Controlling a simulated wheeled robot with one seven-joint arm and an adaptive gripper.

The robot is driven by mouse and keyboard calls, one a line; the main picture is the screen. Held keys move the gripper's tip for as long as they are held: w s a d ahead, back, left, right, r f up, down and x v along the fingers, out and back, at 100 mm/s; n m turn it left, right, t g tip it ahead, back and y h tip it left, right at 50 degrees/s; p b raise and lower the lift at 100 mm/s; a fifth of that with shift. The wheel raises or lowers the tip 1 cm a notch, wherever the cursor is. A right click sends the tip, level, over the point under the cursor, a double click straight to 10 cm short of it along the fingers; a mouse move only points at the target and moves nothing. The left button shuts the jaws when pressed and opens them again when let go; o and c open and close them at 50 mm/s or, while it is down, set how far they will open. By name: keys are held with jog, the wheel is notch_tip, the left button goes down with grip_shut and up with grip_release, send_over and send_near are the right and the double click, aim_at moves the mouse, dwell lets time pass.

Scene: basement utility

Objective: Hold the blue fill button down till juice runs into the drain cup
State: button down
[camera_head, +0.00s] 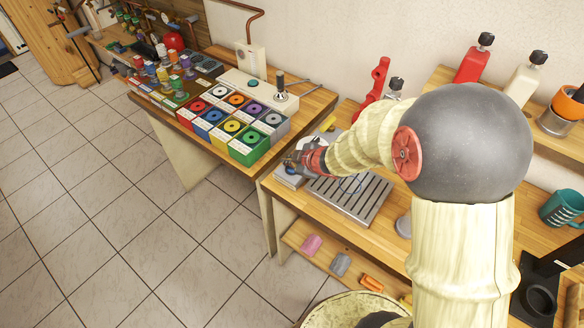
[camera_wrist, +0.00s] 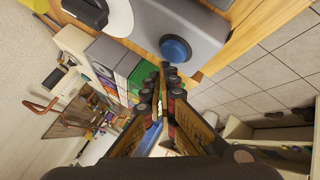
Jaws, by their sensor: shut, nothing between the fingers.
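The blue fill button (camera_wrist: 176,49) is a round cap on a grey housing (camera_wrist: 203,28) in the wrist view. In the head view the housing (camera_head: 288,180) shows at the left end of the near bench, largely behind my gripper. My gripper (camera_wrist: 163,76) is shut and empty, its dark fingertips just below the button in the wrist picture. I cannot tell whether they touch it. In the head view my gripper (camera_head: 291,162) hangs over the housing. No juice shows.
Colored boxes with ring labels (camera_head: 232,122) fill the adjoining table at left. Red and cream bottles stand on the wall shelf (camera_head: 440,78). A teal mug (camera_head: 562,208) is at right. A lower shelf (camera_head: 325,262) holds small blocks. The tiled floor at left is clear.

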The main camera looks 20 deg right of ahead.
aim_at(290, 169)
jog(key=shift+f, duration=0.35)
jog(key=shift+f+b, duration=0.55)
dwell(0.6)
jog(key=shift+r, duration=0.1)
dwell(3.2)
jog(key=shift+r+p, duration=0.85)
jog(key=shift+p, duration=0.15)
notch_tip(290, 169, up, 5)
jog(key=p, duration=0.5)
jog(key=shift+r, duration=0.1)
jog(key=shift+a+f, duration=0.1)
jog(key=shift+f, duration=0.1)
